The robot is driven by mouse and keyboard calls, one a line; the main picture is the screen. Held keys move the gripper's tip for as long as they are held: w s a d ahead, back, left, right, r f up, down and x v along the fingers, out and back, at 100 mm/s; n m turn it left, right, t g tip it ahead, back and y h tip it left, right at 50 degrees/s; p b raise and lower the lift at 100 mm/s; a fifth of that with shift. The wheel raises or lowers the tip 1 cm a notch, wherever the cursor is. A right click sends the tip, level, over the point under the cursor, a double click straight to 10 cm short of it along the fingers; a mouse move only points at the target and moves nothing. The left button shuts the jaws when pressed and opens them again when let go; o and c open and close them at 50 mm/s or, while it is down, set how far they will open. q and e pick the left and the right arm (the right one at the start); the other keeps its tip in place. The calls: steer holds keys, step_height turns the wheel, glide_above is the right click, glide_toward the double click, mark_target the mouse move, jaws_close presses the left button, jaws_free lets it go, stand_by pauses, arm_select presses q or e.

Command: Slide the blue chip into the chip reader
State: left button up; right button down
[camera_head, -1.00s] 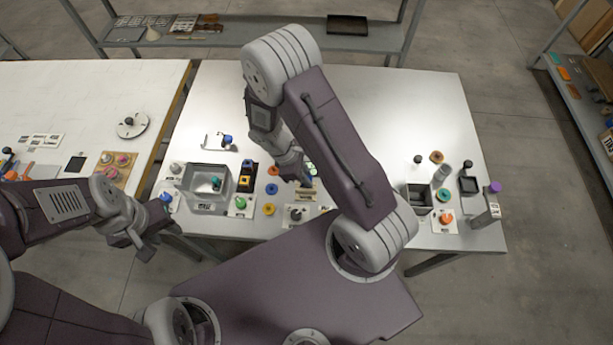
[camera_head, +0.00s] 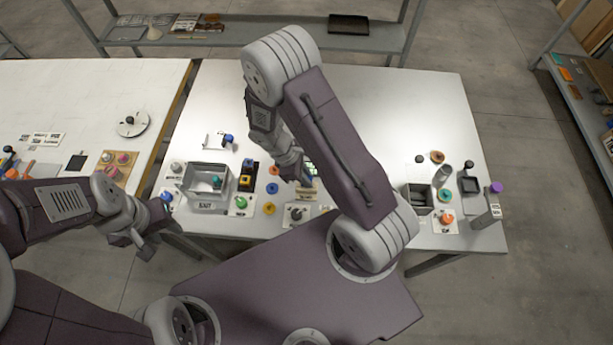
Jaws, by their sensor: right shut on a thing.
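My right gripper (camera_head: 300,179) reaches down from above at the middle of the table's front part. It is shut on a small blue piece, probably the blue chip (camera_head: 307,183), which shows only as a sliver at the fingertips. A device with a lit greenish screen (camera_head: 312,168), probably the chip reader, stands right behind the gripper and is mostly hidden by my arm. Whether the chip touches it cannot be told. My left gripper (camera_head: 148,238) hangs off the table's front left corner, away from these things; its jaw opening is unclear.
A grey open bin (camera_head: 205,168) stands to the left. A button box (camera_head: 297,214) sits in front. A dark square container (camera_head: 417,195) is at the right. The back of the table is clear.

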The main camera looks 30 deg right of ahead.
steer(key=shift+f+b, duration=0.9)
steer(key=shift+f, duration=0.3)
steer(key=shift+r, duration=0.15)
steer(key=shift+r+p, duration=1.35)
steer(key=shift+p, duration=0.05)
steer(key=shift+f, duration=0.1)
